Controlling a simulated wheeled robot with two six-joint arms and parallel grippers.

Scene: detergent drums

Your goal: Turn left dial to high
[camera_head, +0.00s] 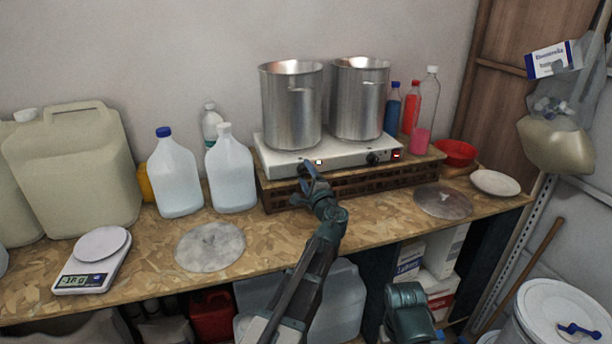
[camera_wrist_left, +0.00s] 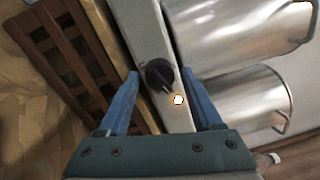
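The hotplate (camera_head: 285,160) is a white double burner with two steel pots on it. Its left dial (camera_wrist_left: 160,75) is black and round, and shows in the left wrist view just beyond and between my fingertips. Its pale pointer mark faces the lit indicator (camera_wrist_left: 178,100) beside it. In the head view my left gripper (camera_head: 309,176) is at the hotplate's front and hides most of this dial. In the wrist view the left gripper (camera_wrist_left: 166,92) is open, its blue fingers apart on either side of the dial's line. The right dial (camera_head: 373,158) is by a red switch (camera_head: 396,155).
The left pot (camera_head: 291,105) and right pot (camera_head: 359,98) stand close behind the dials. The hotplate rests on a brown slatted crate (camera_head: 365,182). Water jugs (camera_head: 231,175) stand left of it. Part of my right arm (camera_head: 408,315) shows low down.

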